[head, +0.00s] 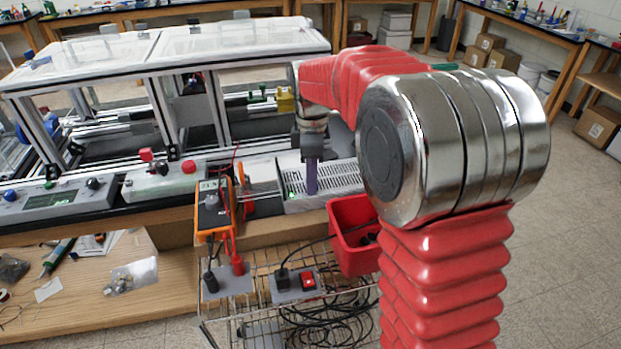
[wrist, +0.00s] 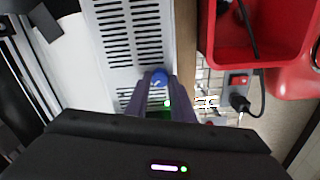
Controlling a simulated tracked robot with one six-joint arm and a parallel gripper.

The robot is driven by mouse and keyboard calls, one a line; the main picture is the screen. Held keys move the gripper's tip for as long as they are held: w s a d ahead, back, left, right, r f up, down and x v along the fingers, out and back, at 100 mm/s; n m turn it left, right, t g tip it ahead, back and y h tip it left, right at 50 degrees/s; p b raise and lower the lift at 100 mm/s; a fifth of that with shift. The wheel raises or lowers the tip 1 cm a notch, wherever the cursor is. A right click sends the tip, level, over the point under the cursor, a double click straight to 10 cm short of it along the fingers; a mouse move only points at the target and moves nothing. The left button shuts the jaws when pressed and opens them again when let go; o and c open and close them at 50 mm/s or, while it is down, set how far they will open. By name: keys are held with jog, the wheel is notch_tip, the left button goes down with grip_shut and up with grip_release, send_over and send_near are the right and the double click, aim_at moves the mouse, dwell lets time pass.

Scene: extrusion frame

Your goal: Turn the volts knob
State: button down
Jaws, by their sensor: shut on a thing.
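A power supply with a slotted silver case (head: 335,176) sits on the bench end, and its slotted top shows in the wrist view (wrist: 130,38). A blue knob (wrist: 158,77) with a light pointer mark is at its front edge in the wrist view. My gripper (head: 311,189) points down at the supply's front in the head view, hiding the knob there. In the wrist view my gripper (wrist: 160,84) has its purple fingers on both sides of the blue knob, shut on it. A green-lit part shows between the fingers. No volts label is readable.
An orange multimeter (head: 213,207) stands left of the supply. A red bin (head: 351,236) is close on the right. A wire cart (head: 240,315) below holds cables and a red switch box (head: 308,281). The framed enclosure (head: 170,45) stands behind left.

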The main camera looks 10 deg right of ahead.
jog(key=shift+n, duration=1.3)
jog(key=c, duration=1.5)
grip_release()
jog(key=shift+c, duration=0.2)
jog(key=shift+r, duration=0.1)
notch_tip(320, 180, up, 14)
jog(key=shift+f, duration=0.25)
